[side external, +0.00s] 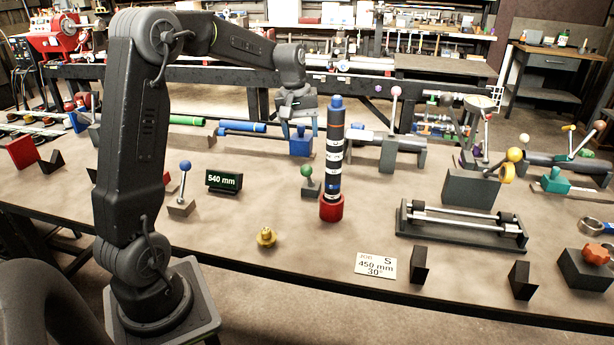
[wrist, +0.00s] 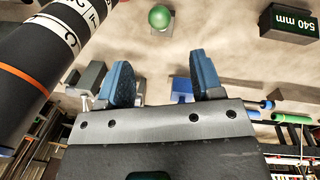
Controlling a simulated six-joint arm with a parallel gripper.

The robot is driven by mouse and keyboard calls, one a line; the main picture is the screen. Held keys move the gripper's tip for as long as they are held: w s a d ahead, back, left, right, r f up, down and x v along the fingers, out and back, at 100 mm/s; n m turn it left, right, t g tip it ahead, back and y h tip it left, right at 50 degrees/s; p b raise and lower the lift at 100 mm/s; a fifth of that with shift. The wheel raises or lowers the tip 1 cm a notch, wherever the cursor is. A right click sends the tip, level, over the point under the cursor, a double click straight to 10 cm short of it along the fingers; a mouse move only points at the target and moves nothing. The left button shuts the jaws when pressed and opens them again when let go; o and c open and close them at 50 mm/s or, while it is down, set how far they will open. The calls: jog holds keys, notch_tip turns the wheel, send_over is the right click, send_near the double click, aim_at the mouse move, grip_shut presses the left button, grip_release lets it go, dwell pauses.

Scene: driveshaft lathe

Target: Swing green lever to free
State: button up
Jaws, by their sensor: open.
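The green lever (side external: 307,171) is a green ball knob on a small dark block, on the bench just left of the striped shaft. In the wrist view the green ball (wrist: 159,17) is at the top middle, beyond my fingertips and apart from them. My gripper (side external: 300,128) hangs above and behind the lever in the side view. Its two blue fingers (wrist: 159,78) are spread apart with nothing between them. The green lever's stem is hidden under its ball in the wrist view.
An upright striped shaft (side external: 334,150) in a red base stands close to the right of the lever. It is large at the wrist view's left (wrist: 35,65). A 540 mm display (side external: 224,181), a blue-ball lever (side external: 185,168) and a blue block (side external: 301,143) are nearby. The bench front is fairly clear.

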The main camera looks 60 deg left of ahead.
aim_at(306, 169)
jog(key=f, duration=0.4)
jog(key=w+f, duration=0.1)
jog(key=f, duration=0.8)
jog(key=shift+w+d+f, duration=0.2)
jog(key=shift+d, duration=0.2)
grip_shut()
